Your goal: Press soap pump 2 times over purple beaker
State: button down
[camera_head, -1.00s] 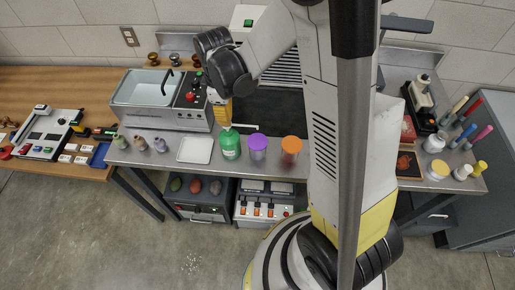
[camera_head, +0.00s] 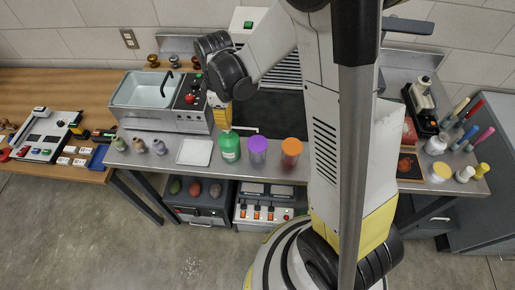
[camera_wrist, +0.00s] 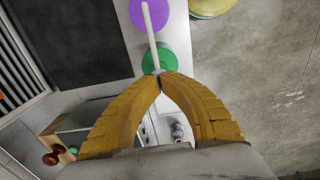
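The soap pump is a green bottle (camera_head: 230,150) standing upright on the grey bench, with a thin white nozzle (camera_head: 246,130) pointing right. The purple beaker (camera_head: 258,150) stands just right of it. In the wrist view the white nozzle (camera_wrist: 151,35) runs from my fingertips across the green bottle top (camera_wrist: 176,57) and overlaps the purple beaker (camera_wrist: 160,14). My gripper (camera_head: 222,128) points down over the pump head. Its yellow fingers meet at their tips (camera_wrist: 160,76) in the wrist view, with nothing visible between them. The pump head is hidden under the tips.
An orange beaker (camera_head: 291,152) stands right of the purple one. A white tray (camera_head: 195,151) and several small bottles (camera_head: 139,145) are to the left, in front of a sink unit (camera_head: 160,120). A dark panel (camera_head: 275,112) lies behind the pump.

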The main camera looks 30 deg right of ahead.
jog(key=shift+r+p, duration=1.15)
jog(key=shift+r, duration=0.8)
notch_tip(320, 180, up, 6)
jog(key=p, duration=0.4)
jog(key=shift+f, duration=0.1)
jog(key=s+f+m+t+b, duration=0.7)
jog(key=s+m+b, duration=0.3)
jog(key=b, duration=1)
jog(key=s, duration=0.2)
jog(key=shift+s+f+m+b, duration=0.25)
jog(key=shift+s+m+b, duration=0.15)
